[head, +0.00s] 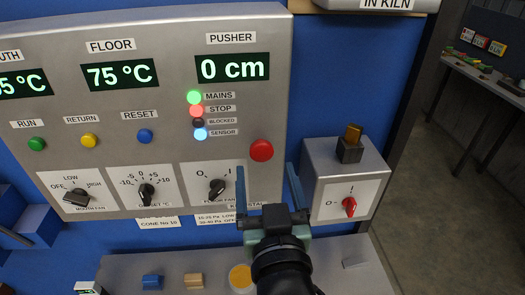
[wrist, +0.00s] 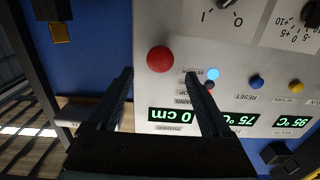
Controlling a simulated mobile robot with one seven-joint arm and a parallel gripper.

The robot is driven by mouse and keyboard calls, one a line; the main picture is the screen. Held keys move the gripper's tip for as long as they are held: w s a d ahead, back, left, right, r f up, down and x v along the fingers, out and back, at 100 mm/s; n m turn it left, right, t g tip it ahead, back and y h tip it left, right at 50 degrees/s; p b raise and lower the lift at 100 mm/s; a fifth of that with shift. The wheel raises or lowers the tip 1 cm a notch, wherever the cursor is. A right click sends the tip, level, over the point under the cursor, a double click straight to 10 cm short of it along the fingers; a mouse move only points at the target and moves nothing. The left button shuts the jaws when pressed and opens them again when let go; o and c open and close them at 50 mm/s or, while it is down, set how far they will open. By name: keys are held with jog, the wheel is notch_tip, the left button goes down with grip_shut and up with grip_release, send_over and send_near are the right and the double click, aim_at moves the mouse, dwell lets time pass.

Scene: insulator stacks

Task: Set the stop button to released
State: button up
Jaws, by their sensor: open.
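The stop button is taken to be the large red mushroom button (head: 261,150) at the lower right of the grey control panel (head: 140,30). It also shows in the wrist view (wrist: 160,59), upside down, between and beyond my fingertips. A red lamp labelled STOP (head: 196,111) is lit on the panel. My gripper (head: 266,185) is open and empty, its two fingers apart in front of the panel, just below the button in the head view. In the wrist view my gripper (wrist: 160,78) has clear space between its fingers. I cannot tell whether they touch the panel.
A grey box with a red rotary switch (head: 349,207) and a brown-topped block (head: 351,143) stands right of my gripper. Green, yellow and blue buttons and black knobs (head: 217,189) are on the panel's left. A grey ledge (head: 345,280) with small blocks lies below.

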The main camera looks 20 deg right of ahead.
aim_at(262, 153)
jog(key=p+x, duration=0.1)
jog(key=x, duration=0.4)
jog(key=shift+w+d, duration=0.1)
jog(key=shift+w, duration=0.25)
grip_shut()
